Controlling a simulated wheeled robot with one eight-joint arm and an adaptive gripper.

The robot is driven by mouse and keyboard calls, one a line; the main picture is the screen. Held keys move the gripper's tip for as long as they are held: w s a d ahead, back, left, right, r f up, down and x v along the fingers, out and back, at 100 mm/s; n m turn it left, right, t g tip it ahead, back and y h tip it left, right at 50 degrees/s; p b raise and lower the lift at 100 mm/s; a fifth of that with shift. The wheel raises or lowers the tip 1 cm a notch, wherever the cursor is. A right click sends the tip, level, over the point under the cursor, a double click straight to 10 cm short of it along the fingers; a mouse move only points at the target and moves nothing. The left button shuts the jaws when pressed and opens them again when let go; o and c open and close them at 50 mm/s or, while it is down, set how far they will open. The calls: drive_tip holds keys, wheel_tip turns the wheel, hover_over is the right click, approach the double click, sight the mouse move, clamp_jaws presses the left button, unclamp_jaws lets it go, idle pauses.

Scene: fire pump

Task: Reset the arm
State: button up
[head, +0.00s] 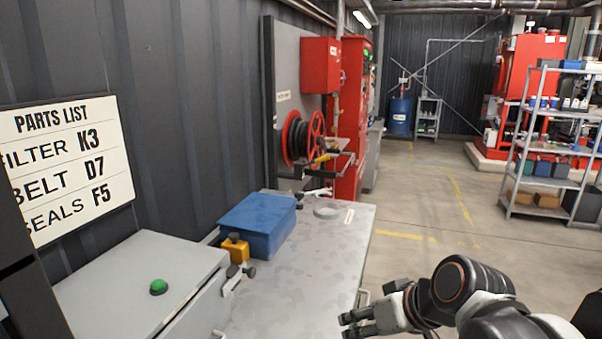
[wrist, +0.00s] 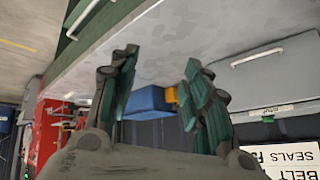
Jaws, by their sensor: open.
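My gripper (head: 362,322) is at the lower right of the head view, beside the right edge of the grey workbench (head: 325,250). Its two fingers stand apart in the wrist view (wrist: 158,92), with nothing between them. My arm reaches in from the lower right corner. In the wrist view the blue box (wrist: 148,100) and the workbench show beyond the fingers, turned on their side or over. Contact between the gripper and the bench cannot be told.
On the bench are a blue box (head: 258,224), a yellow block (head: 236,249) and a grey ring (head: 327,212). A grey case with a green button (head: 158,287) stands at lower left. A parts list sign (head: 68,160) hangs on the wall. The floor (head: 450,245) to the right is clear, before a shelf rack (head: 548,185).

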drive_tip(key=s+d+m+t+h, duration=0.1)
drive_tip(key=s+d+m+h, duration=0.2)
drive_tip(key=s+d, duration=0.5)
drive_tip(key=shift+s+d+r+h, duration=0.15)
drive_tip(key=shift+s+r+h, duration=0.05)
drive_tip(key=shift+h, duration=0.5)
idle(1.2)
